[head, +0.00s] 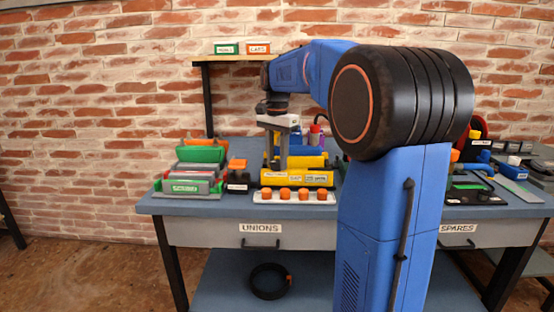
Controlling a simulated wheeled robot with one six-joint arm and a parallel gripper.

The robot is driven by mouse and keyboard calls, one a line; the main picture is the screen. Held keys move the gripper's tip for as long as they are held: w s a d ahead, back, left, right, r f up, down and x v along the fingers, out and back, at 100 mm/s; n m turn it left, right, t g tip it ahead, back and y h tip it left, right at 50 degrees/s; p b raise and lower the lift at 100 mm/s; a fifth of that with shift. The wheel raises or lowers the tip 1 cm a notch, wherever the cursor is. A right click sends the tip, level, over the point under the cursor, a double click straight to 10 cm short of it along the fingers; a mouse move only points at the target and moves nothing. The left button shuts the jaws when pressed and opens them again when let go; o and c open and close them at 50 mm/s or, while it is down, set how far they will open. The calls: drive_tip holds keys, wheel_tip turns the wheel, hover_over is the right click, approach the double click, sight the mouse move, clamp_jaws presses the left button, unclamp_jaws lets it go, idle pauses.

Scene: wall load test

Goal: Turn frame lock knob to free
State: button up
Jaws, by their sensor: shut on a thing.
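My gripper (282,166) points down at a yellow unit (297,179) with white labels on the bench. It is shut on a small part at the unit's left side. That part is hidden by the fingers, so I cannot tell whether it is the frame lock knob or which way it is turned. Several orange knobs (285,194) stand in a row on a white strip in front of the yellow unit. A red-topped piece (315,129) stands behind the unit, to the right of my gripper.
The blue bench (160,206) holds green and grey parts (195,180) at left and a dark block with an orange top (237,177) beside the unit. A shelf (228,59) carries green and orange signs. My arm hides the bench's middle right.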

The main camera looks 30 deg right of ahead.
sight(277, 162)
drive_tip(key=n, duration=0.8)
drive_tip(key=shift+n, duration=0.4)
drive_tip(key=n, duration=0.3)
drive_tip(key=shift+n, duration=2.3)
drive_tip(key=o, duration=1)
drive_tip(key=shift+o, duration=0.2)
wheel_tip(277, 162, up, 17)
drive_tip(key=shift+r, duration=0.2)
